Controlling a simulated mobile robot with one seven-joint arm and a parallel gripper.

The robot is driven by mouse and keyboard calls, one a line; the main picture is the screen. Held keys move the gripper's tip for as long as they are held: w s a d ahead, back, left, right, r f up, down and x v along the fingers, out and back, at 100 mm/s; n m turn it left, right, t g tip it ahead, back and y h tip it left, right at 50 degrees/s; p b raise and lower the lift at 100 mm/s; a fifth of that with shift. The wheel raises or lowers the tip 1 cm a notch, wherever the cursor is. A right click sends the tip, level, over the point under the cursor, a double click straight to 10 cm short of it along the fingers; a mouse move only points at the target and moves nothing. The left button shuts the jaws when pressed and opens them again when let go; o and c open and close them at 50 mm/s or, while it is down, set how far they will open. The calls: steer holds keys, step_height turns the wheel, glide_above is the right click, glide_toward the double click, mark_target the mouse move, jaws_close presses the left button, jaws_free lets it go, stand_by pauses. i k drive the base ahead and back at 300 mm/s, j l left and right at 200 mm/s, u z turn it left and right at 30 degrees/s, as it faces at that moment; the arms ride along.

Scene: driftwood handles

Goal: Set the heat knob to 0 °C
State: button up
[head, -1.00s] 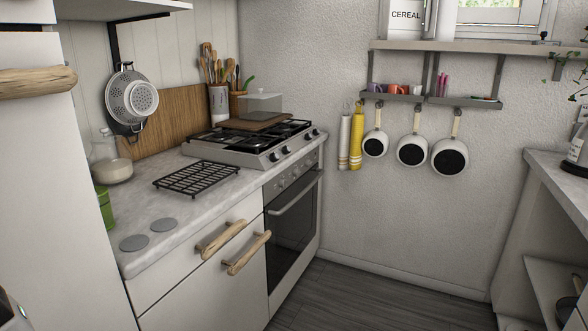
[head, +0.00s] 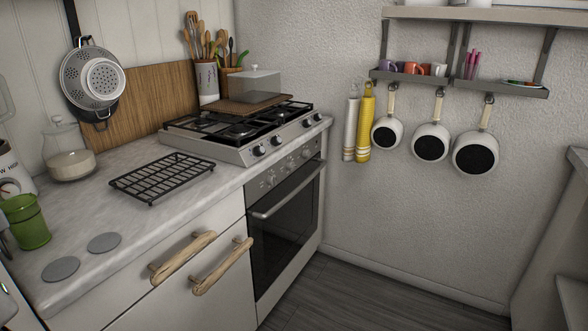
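The oven (head: 287,215) is built into the counter, with its dark glass door and bar handle shut. A row of small knobs (head: 289,167) sits on the oven's front panel above the handle. More dark knobs (head: 258,151) sit on the front edge of the gas hob (head: 235,130) above it. The markings are too small to read, so I cannot tell which knob is the heat knob or how it is set. My gripper is not clearly in view.
A black rack (head: 162,178) lies on the counter (head: 135,215). Wooden handles (head: 222,266) stick out from the cabinet fronts left of the oven. A green cup (head: 27,222) stands at the left. The dark floor (head: 345,295) before the oven is clear.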

mark_target(290, 165)
steer(key=i+l+z, duration=0.15)
steer(key=i+z, duration=0.2)
steer(key=i, duration=1.25)
